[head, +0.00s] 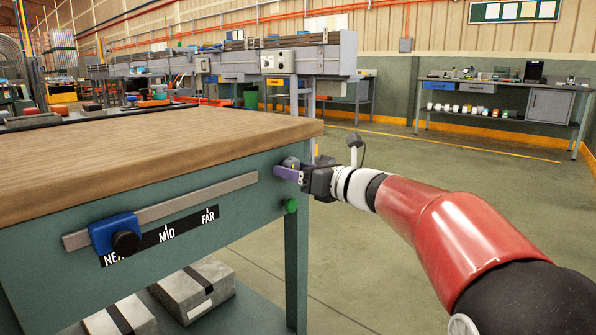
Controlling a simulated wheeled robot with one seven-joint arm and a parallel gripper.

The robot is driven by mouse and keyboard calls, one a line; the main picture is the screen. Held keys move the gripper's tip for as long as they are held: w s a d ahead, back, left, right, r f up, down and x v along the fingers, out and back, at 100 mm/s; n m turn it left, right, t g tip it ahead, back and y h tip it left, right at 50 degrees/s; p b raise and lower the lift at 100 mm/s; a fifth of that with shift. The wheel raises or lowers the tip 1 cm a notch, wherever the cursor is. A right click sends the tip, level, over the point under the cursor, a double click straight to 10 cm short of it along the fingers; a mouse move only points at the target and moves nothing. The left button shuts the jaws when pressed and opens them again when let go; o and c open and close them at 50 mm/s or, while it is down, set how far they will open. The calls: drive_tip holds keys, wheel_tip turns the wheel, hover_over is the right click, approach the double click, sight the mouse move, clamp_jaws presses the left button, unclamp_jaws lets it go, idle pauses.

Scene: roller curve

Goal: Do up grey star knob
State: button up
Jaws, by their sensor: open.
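What looks like the grey star knob (291,162) is on the teal bench side, just below the tabletop near its right corner. It is small and partly hidden by my gripper. My gripper (282,173) is open, with its purple fingers pointing left at the knob. The fingers overlap the knob's lower part in the picture. I cannot tell whether they touch it or stand around it.
A green knob (291,205) sits just below my gripper. A blue slider (115,233) with a black knob sits on a metal rail (190,200) at the NEAR end of a NEAR, MID, FAR scale. Grey blocks (195,287) lie on the lower shelf. Floor right of the bench is clear.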

drive_tip(key=c, duration=1)
drive_tip(key=shift+m, duration=0.4)
drive_tip(key=shift+d+f+m+p, duration=0.1)
drive_tip(key=shift+m+p, duration=8.25)
drive_tip(key=shift+m, duration=4.75)
